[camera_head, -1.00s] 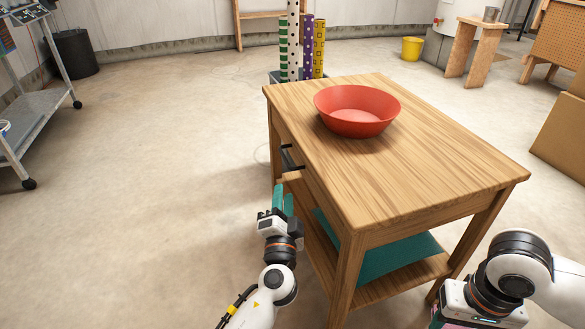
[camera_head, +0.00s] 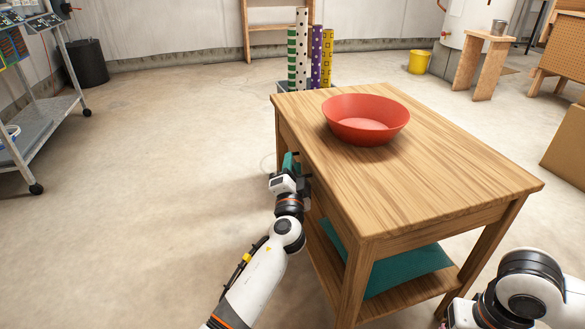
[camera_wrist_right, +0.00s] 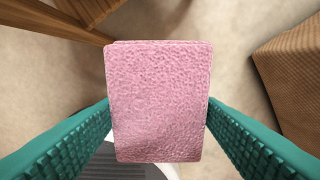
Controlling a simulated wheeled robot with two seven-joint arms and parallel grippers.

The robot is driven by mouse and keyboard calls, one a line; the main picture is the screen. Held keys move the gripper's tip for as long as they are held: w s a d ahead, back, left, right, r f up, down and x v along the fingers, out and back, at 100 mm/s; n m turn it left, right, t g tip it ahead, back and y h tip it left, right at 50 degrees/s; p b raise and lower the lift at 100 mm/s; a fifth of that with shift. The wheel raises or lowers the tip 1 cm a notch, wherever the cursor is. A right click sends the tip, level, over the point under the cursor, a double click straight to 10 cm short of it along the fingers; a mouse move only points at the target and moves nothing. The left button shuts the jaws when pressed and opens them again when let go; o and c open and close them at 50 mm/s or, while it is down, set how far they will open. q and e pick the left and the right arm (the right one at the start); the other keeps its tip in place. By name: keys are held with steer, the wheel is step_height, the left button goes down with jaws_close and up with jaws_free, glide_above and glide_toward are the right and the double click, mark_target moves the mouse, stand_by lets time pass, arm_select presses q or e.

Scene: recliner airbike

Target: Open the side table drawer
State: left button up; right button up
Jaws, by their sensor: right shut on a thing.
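The wooden side table (camera_head: 450,160) stands right of centre in the head view, its drawer side facing left. My left gripper (camera_head: 291,162) is low beside that side, close to or touching it, with teal fingers pointing away. It hides the drawer handle and much of the drawer front, so I cannot tell how far the drawer is out, or whether the fingers are open or shut. In the right wrist view, my right gripper (camera_wrist_right: 157,125) is shut on a pink textured block (camera_wrist_right: 158,95) held between its teal fingers.
A red bowl (camera_head: 366,119) stands on the tabletop. A teal item (camera_head: 400,272) lies on the lower shelf. Patterned rolls (camera_head: 302,55) stand behind the table. A metal cart (camera_head: 50,115) is at far left. The floor (camera_head: 160,180) between cart and table is clear.

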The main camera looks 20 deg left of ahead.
arm_select(q)
steer(key=shift+c, duration=0.2)
jaws_close()
steer(key=s+a+p, duration=0.1)
steer(key=s+a, duration=0.5)
steer(key=a, duration=0.3)
steer(key=s+a+p, duration=0.1)
steer(key=s+a, duration=0.5)
steer(key=a, duration=0.3)
steer(key=shift+s+a+p, duration=0.2)
steer(key=shift+s+p, duration=0.05)
steer(key=shift+p, duration=0.1)
arm_select(e)
step_height(320, 180, up, 3)
steer(key=shift+f, duration=0.15)
arm_select(q)
steer(key=shift+o, duration=0.2)
jaws_free()
